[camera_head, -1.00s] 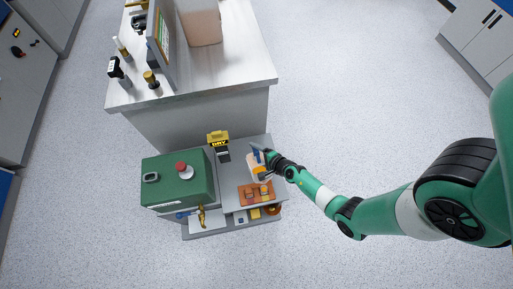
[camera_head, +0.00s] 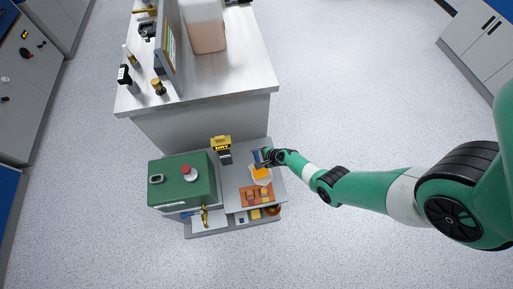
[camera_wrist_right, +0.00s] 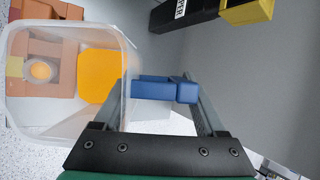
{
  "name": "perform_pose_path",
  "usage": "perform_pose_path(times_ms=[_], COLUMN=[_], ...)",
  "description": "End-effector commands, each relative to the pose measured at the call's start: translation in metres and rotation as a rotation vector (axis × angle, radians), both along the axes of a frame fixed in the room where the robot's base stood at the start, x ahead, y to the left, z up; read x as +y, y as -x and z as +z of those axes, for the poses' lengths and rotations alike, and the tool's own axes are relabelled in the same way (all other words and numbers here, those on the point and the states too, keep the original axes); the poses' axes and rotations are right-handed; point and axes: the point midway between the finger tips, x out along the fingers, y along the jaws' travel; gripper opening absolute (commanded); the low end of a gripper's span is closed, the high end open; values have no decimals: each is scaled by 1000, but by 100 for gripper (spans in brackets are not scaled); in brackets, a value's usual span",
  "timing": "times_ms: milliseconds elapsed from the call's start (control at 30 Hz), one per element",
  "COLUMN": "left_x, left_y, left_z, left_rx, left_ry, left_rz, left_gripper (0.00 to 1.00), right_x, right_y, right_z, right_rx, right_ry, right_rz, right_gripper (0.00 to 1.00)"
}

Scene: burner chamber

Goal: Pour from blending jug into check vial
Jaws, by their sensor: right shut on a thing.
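My right gripper (camera_head: 268,157) is shut on the blue handle (camera_wrist_right: 160,89) of the blending jug (camera_head: 260,174). The jug is translucent and pale, with orange liquid (camera_wrist_right: 100,75) inside. In the right wrist view the jug (camera_wrist_right: 55,122) fills the left side, its open mouth towards the camera. The jug is over the grey cart top, just behind an orange rack (camera_head: 256,187) with small containers. The rack shows through the jug wall in the wrist view, with a round yellow spot. I cannot tell which container is the check vial. My left gripper is not in view.
A green box-shaped unit (camera_head: 188,178) with a red button stands left on the cart. A yellow-and-black sign block (camera_head: 221,146) stands behind the jug. A brass tap (camera_head: 205,216) is at the front. A counter (camera_head: 215,75) stands behind the cart. Floor to the right is clear.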

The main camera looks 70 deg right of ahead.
Motion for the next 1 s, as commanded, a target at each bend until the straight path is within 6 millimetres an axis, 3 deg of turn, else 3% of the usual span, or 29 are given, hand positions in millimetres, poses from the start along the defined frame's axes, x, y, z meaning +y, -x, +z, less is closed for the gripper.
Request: perform_pose_path(times_ms=[200, 533, 1000], left_x=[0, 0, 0], left_y=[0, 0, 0], left_z=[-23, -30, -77], left_rx=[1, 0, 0], left_ry=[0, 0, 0], left_rz=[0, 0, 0], left_gripper=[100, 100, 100], right_x=[-1, 2, 8], right_y=[-1, 1, 6], right_z=[-26, -29, -52], right_rx=[157, 209, 343], right_ry=[-192, -255, -419], right_rz=[-2, 0, -2], right_gripper=[0, 0, 0])
